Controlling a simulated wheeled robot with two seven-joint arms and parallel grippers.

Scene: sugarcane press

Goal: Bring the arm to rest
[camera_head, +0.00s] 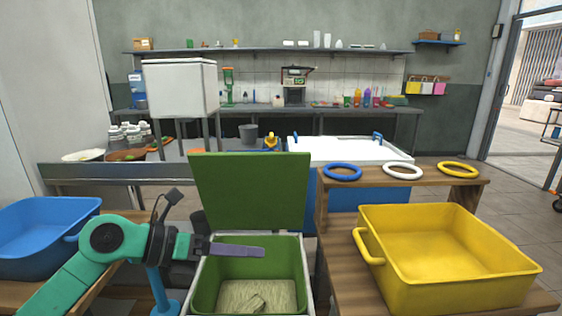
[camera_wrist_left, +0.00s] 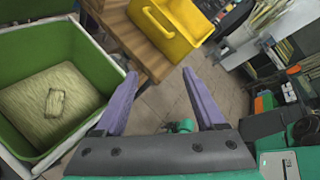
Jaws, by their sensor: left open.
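My left arm, teal and black, comes in from the left in the head view. The bin's green lid (camera_head: 252,190) stands upright. A pale, fibrous piece (camera_wrist_left: 57,103) lies on the bin's pale bottom. My right gripper is not seen.
A yellow tub (camera_head: 450,292) stands on a wooden table at right; it also shows in the wrist view (camera_wrist_left: 166,32). Blue (camera_head: 342,171), white (camera_head: 402,171) and yellow (camera_head: 458,170) rings lie on a wooden shelf behind it. A blue tub (camera_head: 40,245) is at left.

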